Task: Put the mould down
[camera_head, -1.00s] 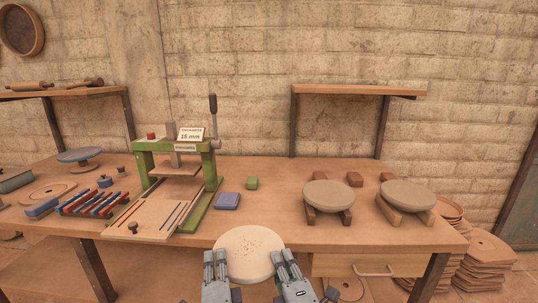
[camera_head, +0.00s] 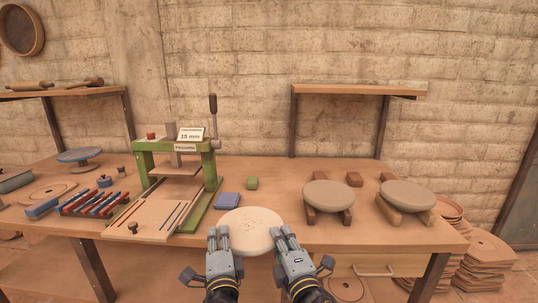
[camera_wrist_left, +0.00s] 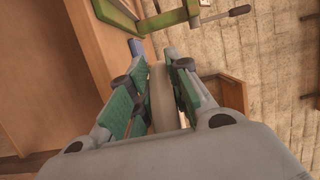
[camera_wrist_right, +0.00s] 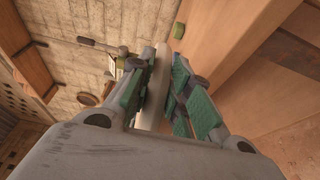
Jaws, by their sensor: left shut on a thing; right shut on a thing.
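The mould is a round cream disc (camera_head: 250,231) with small specks on its top, held flat at the table's front edge in the head view. My left gripper (camera_head: 219,236) is shut on its left rim, and my right gripper (camera_head: 283,236) is shut on its right rim. The disc's edge shows between the pads in the left wrist view (camera_wrist_left: 161,92) and in the right wrist view (camera_wrist_right: 154,90). I cannot tell whether its underside touches the table (camera_head: 385,239).
A green press (camera_head: 211,185) with a sign stands to the left. A blue block (camera_head: 227,200) and a green block (camera_head: 252,183) lie behind the disc. Two grey discs (camera_head: 328,194) (camera_head: 408,194) rest on wooden blocks at the right. Table between is clear.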

